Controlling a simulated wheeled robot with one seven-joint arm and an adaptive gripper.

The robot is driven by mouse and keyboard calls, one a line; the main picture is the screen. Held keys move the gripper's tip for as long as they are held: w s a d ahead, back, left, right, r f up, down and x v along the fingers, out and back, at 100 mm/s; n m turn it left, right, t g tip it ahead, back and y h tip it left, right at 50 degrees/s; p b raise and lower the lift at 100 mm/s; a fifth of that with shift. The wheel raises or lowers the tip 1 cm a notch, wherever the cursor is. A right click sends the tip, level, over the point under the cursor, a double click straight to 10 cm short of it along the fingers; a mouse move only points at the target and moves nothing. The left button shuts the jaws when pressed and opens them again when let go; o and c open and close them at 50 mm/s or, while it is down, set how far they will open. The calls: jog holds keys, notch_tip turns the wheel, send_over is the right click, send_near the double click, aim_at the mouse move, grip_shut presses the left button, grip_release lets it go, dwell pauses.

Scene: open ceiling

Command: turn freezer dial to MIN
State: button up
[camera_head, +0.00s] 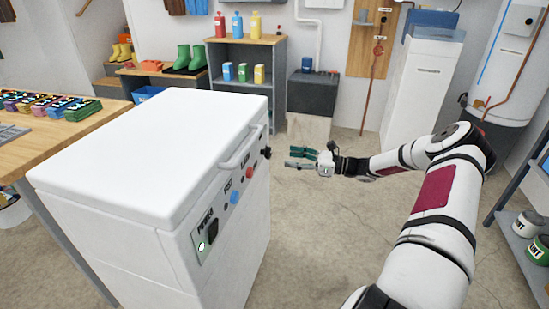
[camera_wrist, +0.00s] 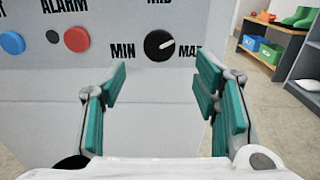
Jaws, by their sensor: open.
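The white chest freezer (camera_head: 150,150) stands at the left in the head view, its control panel on the side facing right. The black dial (camera_wrist: 159,44) shows in the wrist view between the labels MIN, at its left, and MAX, at its right, with MID above. In the head view the dial (camera_head: 266,153) is small, at the panel's far end. My gripper (camera_wrist: 160,92) is open and empty, its green fingers apart in front of the dial and slightly below it, not touching it.
A red button (camera_wrist: 77,39) and a blue button (camera_wrist: 12,43) sit left of the dial. The floor (camera_head: 310,220) between freezer and arm is clear.

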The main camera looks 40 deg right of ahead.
aim_at(270, 154)
jog(key=b+x, duration=0.1)
jog(key=x, duration=0.6)
jog(key=shift+c, duration=0.6)
jog(key=c, duration=1)
